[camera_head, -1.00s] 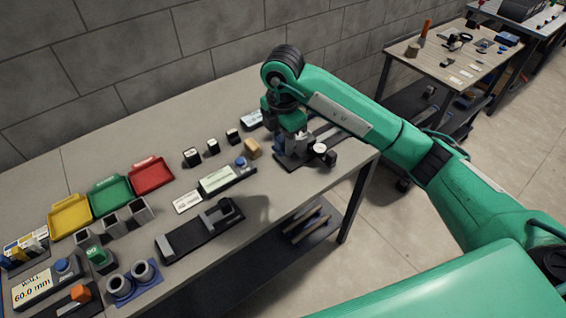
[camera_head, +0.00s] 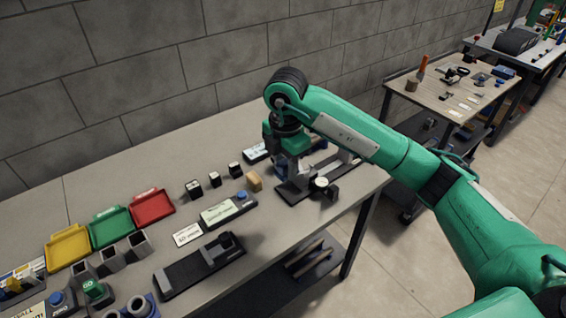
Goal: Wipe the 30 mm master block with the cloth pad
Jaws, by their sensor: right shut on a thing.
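My right gripper (camera_head: 296,168) points down over a dark stand (camera_head: 291,196) at the right end of the bench. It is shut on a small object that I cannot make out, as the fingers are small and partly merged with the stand. Three small dark blocks with pale tops stand in a row left of it: the left one (camera_head: 193,189), the middle one (camera_head: 214,180) and the right one (camera_head: 235,170). I cannot read which is 30 mm. A tan block (camera_head: 254,182) stands close by; I cannot tell if it is the cloth pad. My left gripper is not in view.
A display unit with a blue button (camera_head: 222,213) and a dark fixture (camera_head: 190,274) lie in front of the blocks. Red (camera_head: 152,206), green (camera_head: 110,228) and yellow (camera_head: 68,247) trays stand at the left. A white-and-blue box (camera_head: 256,152) is behind the gripper.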

